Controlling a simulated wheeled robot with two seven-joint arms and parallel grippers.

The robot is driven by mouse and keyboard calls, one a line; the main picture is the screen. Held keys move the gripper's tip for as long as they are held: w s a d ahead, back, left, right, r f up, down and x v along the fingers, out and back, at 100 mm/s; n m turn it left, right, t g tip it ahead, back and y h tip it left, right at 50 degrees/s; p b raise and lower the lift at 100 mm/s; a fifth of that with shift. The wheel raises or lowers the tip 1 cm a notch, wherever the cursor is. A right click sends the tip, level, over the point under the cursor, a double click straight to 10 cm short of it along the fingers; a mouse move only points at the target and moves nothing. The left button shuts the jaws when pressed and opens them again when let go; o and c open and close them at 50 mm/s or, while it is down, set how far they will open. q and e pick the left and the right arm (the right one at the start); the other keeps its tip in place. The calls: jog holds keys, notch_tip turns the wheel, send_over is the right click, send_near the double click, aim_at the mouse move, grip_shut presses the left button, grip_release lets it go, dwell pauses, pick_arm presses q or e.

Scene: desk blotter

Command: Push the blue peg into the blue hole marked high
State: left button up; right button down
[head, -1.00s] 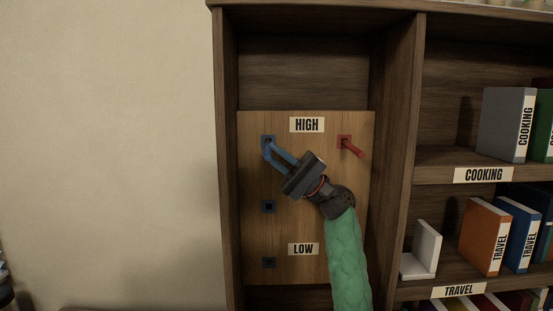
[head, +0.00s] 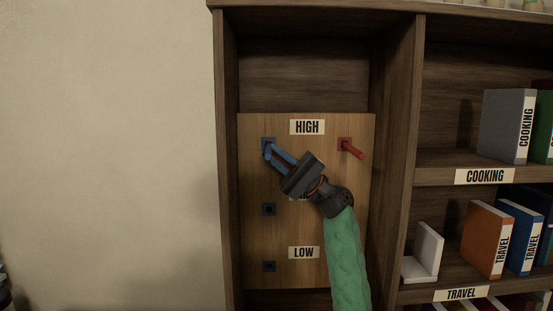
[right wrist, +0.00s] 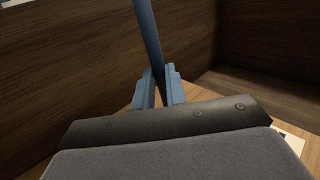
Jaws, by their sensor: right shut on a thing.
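A wooden board (head: 335,230) stands in the left bay of the shelf, with a HIGH label (head: 307,127) at its top and a LOW label (head: 304,252) lower down. The blue peg (right wrist: 147,38) shows in the right wrist view as a long blue rod running up from between the fingertips. My right gripper (head: 270,150) is shut on it at the upper-left blue hole (head: 268,143), in the HIGH row. The gripper comes in tilted from the lower right. The fingers and peg are similar blue, so how deep the peg sits is hidden. My left gripper is out of view.
A red peg (head: 352,149) sticks out of the upper-right red hole. Empty dark square holes show at middle left (head: 268,209) and lower left (head: 269,266). Shelf walls (head: 228,200) flank the board. Books (head: 508,125) and a white bookend (head: 427,252) stand at right.

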jog(key=shift+w+b, duration=0.4)
jog(key=shift+w, duration=0.35)
jog(key=c, duration=1.3)
grip_release()
jog(key=shift+c, duration=0.2)
jog(key=b+v, duration=0.2)
jog(key=v, duration=0.5)
jog(key=shift+d+f+b, duration=0.25)
jog(key=shift+d+b, duration=0.1)
